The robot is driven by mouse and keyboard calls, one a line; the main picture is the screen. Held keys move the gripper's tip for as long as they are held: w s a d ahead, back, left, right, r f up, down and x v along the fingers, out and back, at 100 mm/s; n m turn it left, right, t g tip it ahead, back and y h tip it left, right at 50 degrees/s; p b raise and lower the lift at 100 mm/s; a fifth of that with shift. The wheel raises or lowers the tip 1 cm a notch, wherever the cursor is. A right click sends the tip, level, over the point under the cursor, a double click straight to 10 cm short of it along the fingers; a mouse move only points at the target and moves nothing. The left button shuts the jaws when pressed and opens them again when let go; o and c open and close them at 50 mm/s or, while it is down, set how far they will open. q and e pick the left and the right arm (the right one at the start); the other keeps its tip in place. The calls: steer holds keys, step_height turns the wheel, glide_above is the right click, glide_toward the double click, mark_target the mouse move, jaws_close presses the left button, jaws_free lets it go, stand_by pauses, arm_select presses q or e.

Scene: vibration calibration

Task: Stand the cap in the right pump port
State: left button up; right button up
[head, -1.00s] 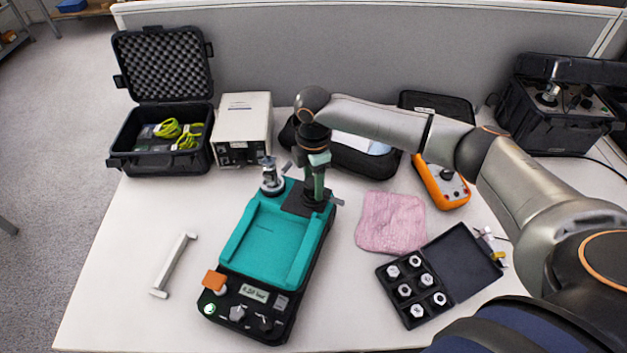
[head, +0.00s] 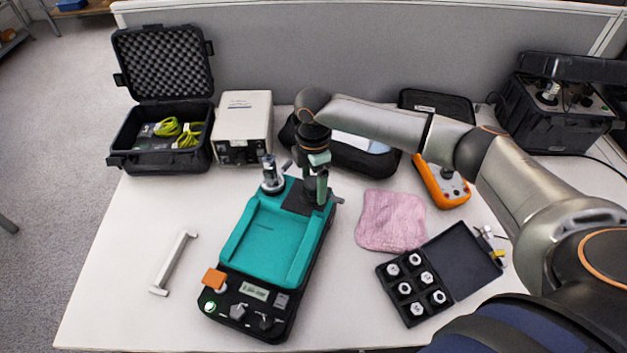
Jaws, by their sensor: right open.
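The teal and black pump (head: 268,240) lies on the table, with a silver fitting (head: 271,176) upright at its back left corner. My right gripper (head: 319,196) points down over the pump's back right corner, where the right port would be. The gripper is open, and its fingers hide most of that spot. A small silver part (head: 338,200) sticks out just right of the fingers. I cannot make out the cap itself, or whether it stands in the right port. My left gripper is not in view.
A black tray (head: 383,272) of silver fittings and a pink cloth (head: 391,220) lie right of the pump. A white handle-like bar (head: 173,262) lies left. An open black case (head: 119,146), a beige box (head: 243,122) and an orange meter (head: 433,182) stand behind. The front left table is clear.

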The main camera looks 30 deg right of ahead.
step_height(320, 180, up, 12)
steer(key=shift+r, duration=0.25)
stand_by(0.3)
